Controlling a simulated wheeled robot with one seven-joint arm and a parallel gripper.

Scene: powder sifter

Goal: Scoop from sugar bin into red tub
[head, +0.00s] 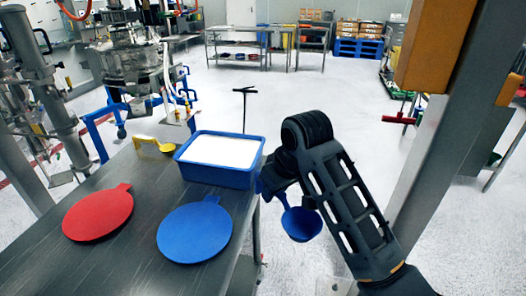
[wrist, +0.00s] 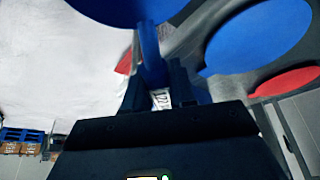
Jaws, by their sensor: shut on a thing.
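My gripper (wrist: 156,88) is shut on the handle of a blue scoop (head: 301,223). The scoop hangs off the right edge of the table, below table height or near it, over the floor. Its bowl also shows at the top of the wrist view (wrist: 125,10); I cannot tell whether anything is in it. A blue rectangular bin (head: 213,176) filled level with white material stands on the table, just left of my gripper. No red tub can be made out; a red round lid (head: 97,212) lies flat on the table at the left.
A blue round lid (head: 195,231) lies on the steel table (head: 120,262) in front of the bin. A yellow scoop (head: 153,144) lies behind the bin's left side. Sifter machinery (head: 135,60) stands at the back left. A grey post (head: 445,130) rises at the right.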

